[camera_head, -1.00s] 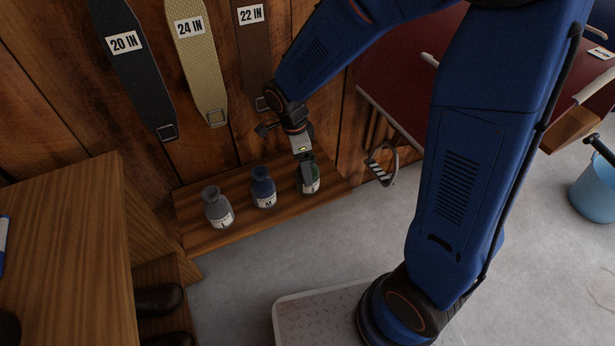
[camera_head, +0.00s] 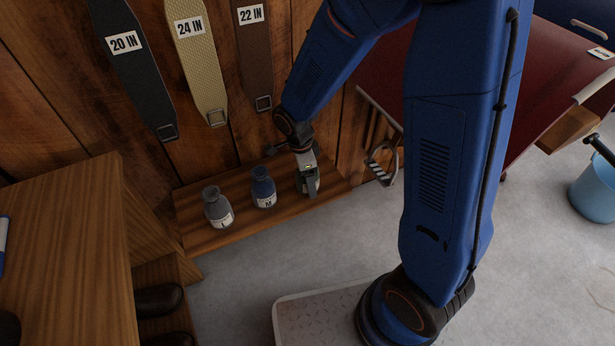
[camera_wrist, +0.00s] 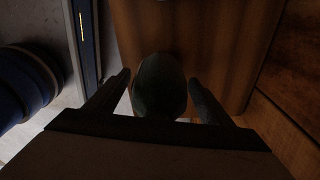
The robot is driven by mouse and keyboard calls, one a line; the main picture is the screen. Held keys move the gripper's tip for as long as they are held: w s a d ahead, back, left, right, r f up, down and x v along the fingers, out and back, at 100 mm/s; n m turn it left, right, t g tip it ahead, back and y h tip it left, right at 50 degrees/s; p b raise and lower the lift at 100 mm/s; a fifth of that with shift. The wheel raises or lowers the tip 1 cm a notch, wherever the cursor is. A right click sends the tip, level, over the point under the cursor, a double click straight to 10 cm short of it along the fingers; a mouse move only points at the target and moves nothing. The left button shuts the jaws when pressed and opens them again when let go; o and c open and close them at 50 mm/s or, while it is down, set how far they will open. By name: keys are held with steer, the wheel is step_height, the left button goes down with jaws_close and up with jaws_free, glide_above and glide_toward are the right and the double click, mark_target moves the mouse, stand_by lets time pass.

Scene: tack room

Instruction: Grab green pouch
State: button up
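The green pouch (camera_wrist: 160,85) stands at the right end of a low wooden shelf, right of two similar pouches. In the head view my gripper (camera_head: 309,185) is lowered over it from above and hides most of it. In the wrist view the pouch looks dark and rounded and sits between the two fingers. Gaps show between it and the fingers, so my gripper looks open around it.
A blue pouch (camera_head: 263,188) marked M stands close to the left, and a grey pouch (camera_head: 217,207) marked L is farther left on the shelf (camera_head: 200,240). Girth straps hang on the wooden wall behind. A metal stirrup (camera_head: 381,165) hangs just right of the shelf.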

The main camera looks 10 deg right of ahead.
steer(key=c, duration=1)
steer(key=shift+o, duration=0.2)
